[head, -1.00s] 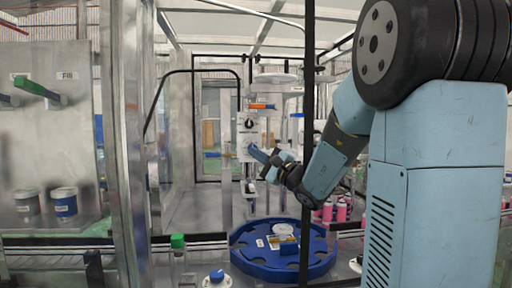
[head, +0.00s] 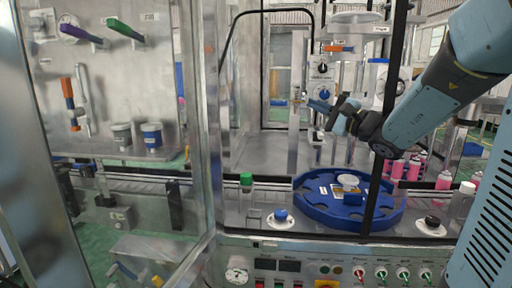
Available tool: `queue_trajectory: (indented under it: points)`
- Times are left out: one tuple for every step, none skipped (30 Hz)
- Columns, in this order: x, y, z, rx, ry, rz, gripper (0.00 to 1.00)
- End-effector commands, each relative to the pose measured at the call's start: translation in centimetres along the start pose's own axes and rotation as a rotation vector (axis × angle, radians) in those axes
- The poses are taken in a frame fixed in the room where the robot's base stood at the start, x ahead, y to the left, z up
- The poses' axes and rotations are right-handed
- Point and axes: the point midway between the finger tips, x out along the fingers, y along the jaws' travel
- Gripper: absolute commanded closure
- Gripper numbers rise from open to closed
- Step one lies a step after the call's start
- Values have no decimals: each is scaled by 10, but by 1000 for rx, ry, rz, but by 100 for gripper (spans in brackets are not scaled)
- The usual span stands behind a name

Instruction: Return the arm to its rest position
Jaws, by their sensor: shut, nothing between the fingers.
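My arm reaches in from the right in the head view. My gripper (head: 318,106) is shut and empty, pointing left, in front of the white crimping unit (head: 323,70) with its black knobs. It is above and behind the blue round turntable (head: 312,203), clear of it. The near part of the gripper is partly hidden by my own wrist. The gripper's fingertips look close to a clear upright column (head: 294,140); I cannot tell whether they touch it.
Several pink cans (head: 413,168) stand right of the turntable. A control panel (head: 330,268) runs along the front. A metal wall with tools (head: 110,75) is at left.

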Motion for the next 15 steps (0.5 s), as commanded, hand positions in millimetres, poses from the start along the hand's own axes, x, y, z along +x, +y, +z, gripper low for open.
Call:
queue_trajectory:
  points:
    - [-1,8,20,-20,-42,63,100]
    - [-2,15,31,-32,-65,106,100]
    - [-5,24,45,-49,-94,162,100]
    - [-7,30,54,-63,-115,203,100]
    - [-10,37,64,-77,-133,245,100]
    - [-15,46,75,-99,-157,300,100]
    - [-19,52,84,-116,-175,342,100]
    - [-24,59,91,-133,-190,384,100]
    - [-30,68,101,-159,-211,439,100]
    - [-36,74,108,-177,-225,481,100]
    - [-41,80,114,-200,-238,522,100]
    - [-49,88,122,-229,-253,577,100]
    - [-56,94,127,-252,-264,616,100]
    - [-62,100,131,-276,-273,657,100]
    - [-72,107,137,-309,-284,710,100]
